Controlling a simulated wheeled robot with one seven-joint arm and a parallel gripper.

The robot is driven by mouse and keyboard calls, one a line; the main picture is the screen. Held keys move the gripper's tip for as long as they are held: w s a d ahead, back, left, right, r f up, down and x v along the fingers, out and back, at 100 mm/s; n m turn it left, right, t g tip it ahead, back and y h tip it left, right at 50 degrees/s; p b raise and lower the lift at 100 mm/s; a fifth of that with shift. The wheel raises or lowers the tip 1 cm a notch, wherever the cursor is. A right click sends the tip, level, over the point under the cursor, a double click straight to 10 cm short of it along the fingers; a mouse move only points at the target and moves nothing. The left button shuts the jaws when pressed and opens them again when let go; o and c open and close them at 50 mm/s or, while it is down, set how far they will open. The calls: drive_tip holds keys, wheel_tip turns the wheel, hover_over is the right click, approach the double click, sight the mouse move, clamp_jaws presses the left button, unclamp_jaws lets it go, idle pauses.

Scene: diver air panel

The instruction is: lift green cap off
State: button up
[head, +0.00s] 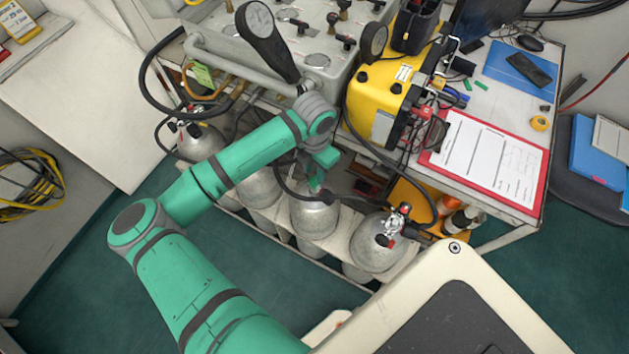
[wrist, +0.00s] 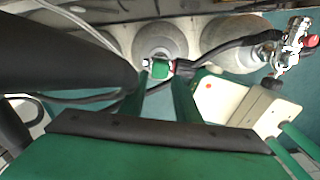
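The green cap (wrist: 160,70) shows in the wrist view near the neck of a grey air cylinder (wrist: 158,42). In the head view a small green piece at that cylinder's top (head: 314,183) appears to be the cap. The cylinder (head: 314,214) stands upright in the row under the panel. My gripper (wrist: 162,78) points toward the cap. Its two green fingers are apart, one on each side of the cap in the picture, with gaps showing. I cannot tell whether the tips are level with the cap or short of it. My arm hides most of the gripper in the head view.
Another cylinder with a valve (head: 380,240) stands to the right, and more stand to the left. Dark hoses (head: 365,150) loop close to the cylinders. A yellow case (head: 388,88) and a red clipboard (head: 490,160) lie on the bench above. Green floor is open in front.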

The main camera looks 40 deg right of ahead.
sight(315, 180)
drive_tip(key=shift+d+f, duration=0.1)
drive_tip(key=shift+f, duration=2.95)
drive_tip(key=c, duration=0.7)
